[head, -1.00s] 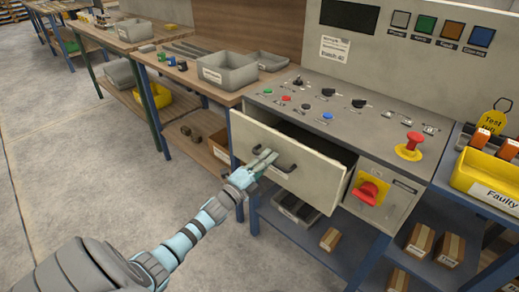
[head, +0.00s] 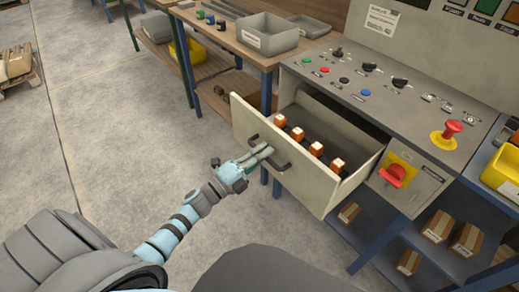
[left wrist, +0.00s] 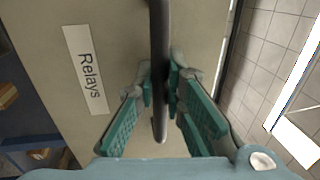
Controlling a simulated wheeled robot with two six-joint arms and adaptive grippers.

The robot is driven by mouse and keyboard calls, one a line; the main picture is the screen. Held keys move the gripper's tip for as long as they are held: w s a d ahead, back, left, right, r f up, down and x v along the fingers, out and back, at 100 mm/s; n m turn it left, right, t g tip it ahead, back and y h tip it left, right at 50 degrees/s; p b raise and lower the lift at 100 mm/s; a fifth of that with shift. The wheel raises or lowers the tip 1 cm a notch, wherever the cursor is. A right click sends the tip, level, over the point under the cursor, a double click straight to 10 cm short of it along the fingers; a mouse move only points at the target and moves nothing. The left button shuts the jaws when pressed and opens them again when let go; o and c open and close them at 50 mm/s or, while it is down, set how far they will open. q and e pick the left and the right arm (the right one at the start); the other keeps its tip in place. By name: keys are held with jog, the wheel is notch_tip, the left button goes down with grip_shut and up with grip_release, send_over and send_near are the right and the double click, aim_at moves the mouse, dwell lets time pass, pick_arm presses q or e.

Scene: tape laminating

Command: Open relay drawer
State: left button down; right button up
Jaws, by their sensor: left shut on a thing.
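The relay drawer (head: 300,178) stands pulled well out of the grey control console in the head view. Several orange relays (head: 316,149) sit in a row inside it. My left gripper (head: 264,153) is shut on the dark drawer handle (head: 282,166) at the drawer front. In the left wrist view, the green-padded fingers (left wrist: 160,95) are on both sides of the handle bar (left wrist: 159,40). A white label (left wrist: 86,70) reading "Relays" is on the drawer front beside it. My right gripper is not in view.
The console top (head: 350,85) carries several buttons and knobs. A red emergency button (head: 450,130) and a red-and-yellow rotary switch (head: 396,173) are at right. A yellow bin (head: 502,172) is at the right edge. Open floor lies in front of the drawer.

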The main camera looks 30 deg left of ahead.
pick_arm(q)
jog(key=c, duration=1.7)
grip_release()
jog(key=shift+o, duration=0.2)
jog(key=shift+s, duration=0.1)
jog(key=v, duration=1.1)
jog(key=shift+s+a, duration=0.2)
jog(key=shift+s, duration=0.15)
